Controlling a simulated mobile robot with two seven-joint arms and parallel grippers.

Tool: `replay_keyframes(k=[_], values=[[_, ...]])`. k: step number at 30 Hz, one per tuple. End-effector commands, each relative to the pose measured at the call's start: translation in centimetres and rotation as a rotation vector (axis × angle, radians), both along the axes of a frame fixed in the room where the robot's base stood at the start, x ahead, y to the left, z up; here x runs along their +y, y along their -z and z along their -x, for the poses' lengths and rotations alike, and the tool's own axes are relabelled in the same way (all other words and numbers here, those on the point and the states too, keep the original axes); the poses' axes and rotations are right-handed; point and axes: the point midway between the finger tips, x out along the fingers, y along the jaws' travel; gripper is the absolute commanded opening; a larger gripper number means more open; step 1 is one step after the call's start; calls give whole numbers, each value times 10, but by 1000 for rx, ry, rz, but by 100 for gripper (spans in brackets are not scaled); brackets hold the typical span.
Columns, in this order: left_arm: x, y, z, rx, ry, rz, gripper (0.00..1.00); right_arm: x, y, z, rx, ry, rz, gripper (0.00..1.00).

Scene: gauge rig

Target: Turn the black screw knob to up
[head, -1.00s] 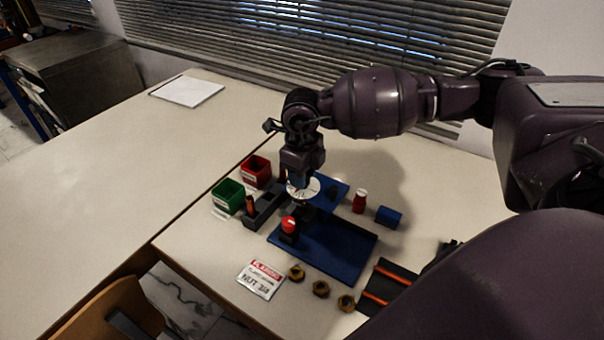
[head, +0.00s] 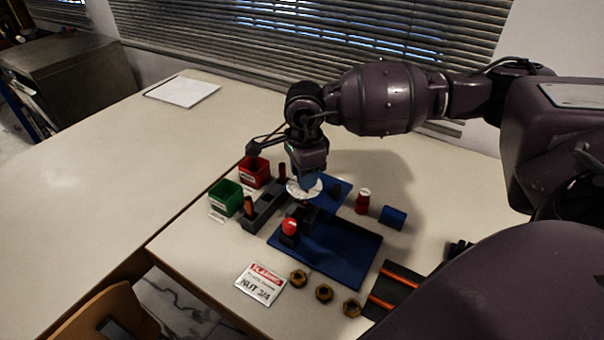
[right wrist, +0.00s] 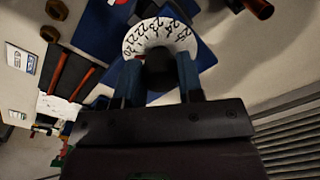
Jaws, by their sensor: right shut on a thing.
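The black screw knob (right wrist: 159,70) shows in the right wrist view, in front of a white numbered dial disc (right wrist: 160,38). My right gripper (right wrist: 160,80) has its two blue fingers on either side of the knob and is shut on it. In the head view the right gripper (head: 307,181) points down at the white dial (head: 297,191) on the blue rig (head: 335,250), and hides the knob. Which way the knob points cannot be told. My left gripper is in neither view.
A red-topped post (head: 290,227) stands close in front of the dial. Red (head: 255,171) and green (head: 226,197) bins are left of the rig. A red bottle (head: 362,201) and blue block (head: 392,217) are right. Several brass nuts (head: 324,293) and a sign (head: 259,285) lie in front.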

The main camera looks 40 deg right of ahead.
Motion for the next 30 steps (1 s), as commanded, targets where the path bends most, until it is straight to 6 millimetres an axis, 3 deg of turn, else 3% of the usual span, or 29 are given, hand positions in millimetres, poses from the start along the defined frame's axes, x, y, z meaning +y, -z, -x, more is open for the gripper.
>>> replay_keyframes(k=[18, 30], values=[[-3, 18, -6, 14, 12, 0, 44, 0, 1, 0, -1, -555, 0, 11], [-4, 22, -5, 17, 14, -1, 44, 0, -1, 0, -3, -755, -1, 11]])
